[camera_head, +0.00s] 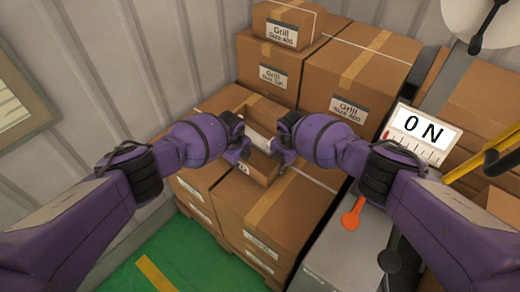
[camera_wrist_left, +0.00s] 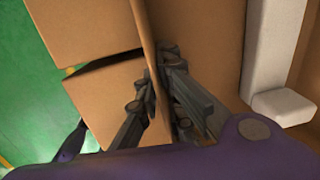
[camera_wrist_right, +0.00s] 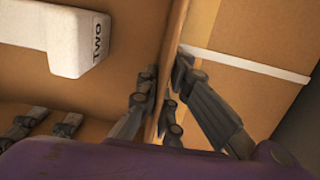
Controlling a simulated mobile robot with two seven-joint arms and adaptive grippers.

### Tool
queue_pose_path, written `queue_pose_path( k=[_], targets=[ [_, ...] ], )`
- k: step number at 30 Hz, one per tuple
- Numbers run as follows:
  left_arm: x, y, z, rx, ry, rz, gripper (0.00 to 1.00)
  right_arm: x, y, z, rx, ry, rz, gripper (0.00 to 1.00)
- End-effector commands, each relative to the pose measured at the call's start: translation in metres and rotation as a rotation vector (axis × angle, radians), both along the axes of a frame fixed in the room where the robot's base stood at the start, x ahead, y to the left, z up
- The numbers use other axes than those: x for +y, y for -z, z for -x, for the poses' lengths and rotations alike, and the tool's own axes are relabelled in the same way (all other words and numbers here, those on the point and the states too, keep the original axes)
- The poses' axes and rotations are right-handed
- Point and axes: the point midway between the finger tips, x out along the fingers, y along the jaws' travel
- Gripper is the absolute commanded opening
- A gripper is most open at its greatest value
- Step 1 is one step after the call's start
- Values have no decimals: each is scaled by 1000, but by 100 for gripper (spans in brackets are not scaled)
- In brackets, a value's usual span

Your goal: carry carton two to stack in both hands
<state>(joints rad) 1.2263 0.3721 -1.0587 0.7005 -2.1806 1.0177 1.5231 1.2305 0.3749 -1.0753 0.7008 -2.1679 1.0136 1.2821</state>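Carton two is an open brown carton (camera_head: 262,172) between my two grippers in the head view, above the low front cartons. My right gripper (camera_head: 284,142) straddles the opposite wall (camera_wrist_right: 172,55) in the same way. Both look shut on the walls. I cannot tell whether the carton's underside touches the cartons below.
Taller Grill cartons (camera_head: 360,70) stand behind, with a smaller Grill carton (camera_head: 290,25) on top. A strapped carton (camera_head: 270,210) is in front. Green floor (camera_head: 180,255) is clear at front left.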

Motion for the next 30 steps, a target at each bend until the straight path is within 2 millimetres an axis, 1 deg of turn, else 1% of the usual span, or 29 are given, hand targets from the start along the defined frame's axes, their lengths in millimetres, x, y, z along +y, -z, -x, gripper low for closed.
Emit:
queue_pose_path(
  k=[1, 3, 20, 23, 26, 30],
  targets=[
    [0, -2, -1, -3, 0, 0, 15, -1, -1, -1, -1, 0, 0, 15],
    [0, -2, -1, -3, 1, -1, 23, 0, -1, -1, -1, 0, 0, 23],
    [0, -3, 0, -1, 2, -1, 23, 0, -2, -1, -2, 0, -1, 23],
    [0, -9, 0, -3, 3, 1, 23, 0, -2, -1, -2, 0, -1, 23],
    [1, -20, 2, -4, 4, 0, 23, 0, -2, -1, -2, 0, -1, 23],
    [1, -45, 6, -5, 5, -1, 23, 0, -2, -1, -2, 0, -1, 23]
  ],
)
